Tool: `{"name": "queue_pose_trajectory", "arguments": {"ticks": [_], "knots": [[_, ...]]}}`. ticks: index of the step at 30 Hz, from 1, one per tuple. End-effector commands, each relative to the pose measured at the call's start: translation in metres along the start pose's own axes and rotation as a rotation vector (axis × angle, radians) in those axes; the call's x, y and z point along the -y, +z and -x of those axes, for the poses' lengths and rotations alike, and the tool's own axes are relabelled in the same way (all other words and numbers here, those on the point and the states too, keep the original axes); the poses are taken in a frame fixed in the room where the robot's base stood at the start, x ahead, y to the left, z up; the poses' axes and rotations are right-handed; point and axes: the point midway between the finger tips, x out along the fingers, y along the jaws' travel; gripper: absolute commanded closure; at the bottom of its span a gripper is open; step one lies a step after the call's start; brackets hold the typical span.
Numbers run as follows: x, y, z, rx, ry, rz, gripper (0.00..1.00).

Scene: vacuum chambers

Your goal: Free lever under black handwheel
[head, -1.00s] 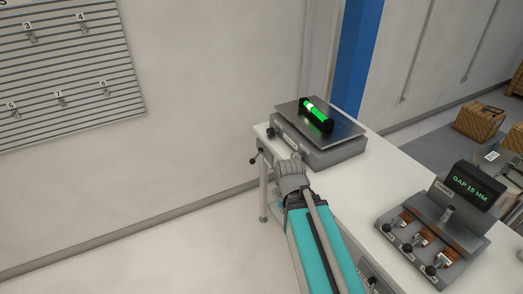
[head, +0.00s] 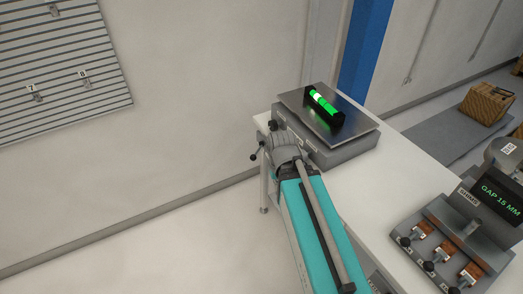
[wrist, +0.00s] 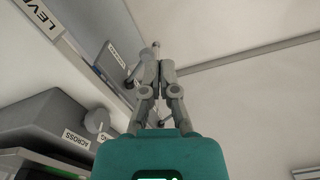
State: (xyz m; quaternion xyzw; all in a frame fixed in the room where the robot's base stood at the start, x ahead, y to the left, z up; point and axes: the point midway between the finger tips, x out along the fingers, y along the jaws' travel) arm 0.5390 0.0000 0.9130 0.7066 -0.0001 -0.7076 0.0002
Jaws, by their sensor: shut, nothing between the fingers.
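A levelling platform (head: 345,153) stands on the white bench with a green-lit vial (head: 324,103) on its plate. A small black knob (head: 273,125) shows at its left corner. A lever with a black ball end (head: 254,157) sticks out below it at the bench's end. My gripper (head: 285,146) is beside this corner, its fingertips not clear in the head view. In the wrist view my gripper (wrist: 160,67) is shut and empty. A thin rod with a pale tip (wrist: 155,46) shows just past the fingertips, by a dark labelled plate (wrist: 116,61); contact cannot be told.
A grey housing with a knob (wrist: 97,121) labelled ACROSS is at the left in the wrist view. A gauge unit reading GAP 15 MM (head: 497,196) stands on the bench at the right. The floor left of the bench (head: 150,255) is clear.

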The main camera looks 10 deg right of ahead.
Motion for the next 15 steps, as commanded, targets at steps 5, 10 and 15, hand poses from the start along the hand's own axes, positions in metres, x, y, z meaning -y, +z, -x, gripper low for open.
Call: {"name": "queue_pose_trajectory", "arguments": {"ticks": [5,10,15], "knots": [[0.0000,0.0001,0.0000,0.000,0.000,0.000,1.00],[0.0000,0.0001,0.0000,0.000,0.000,0.000,1.00],[-0.0001,-0.0031,-0.0008,-0.002,-0.003,-0.018,1.00]]}}
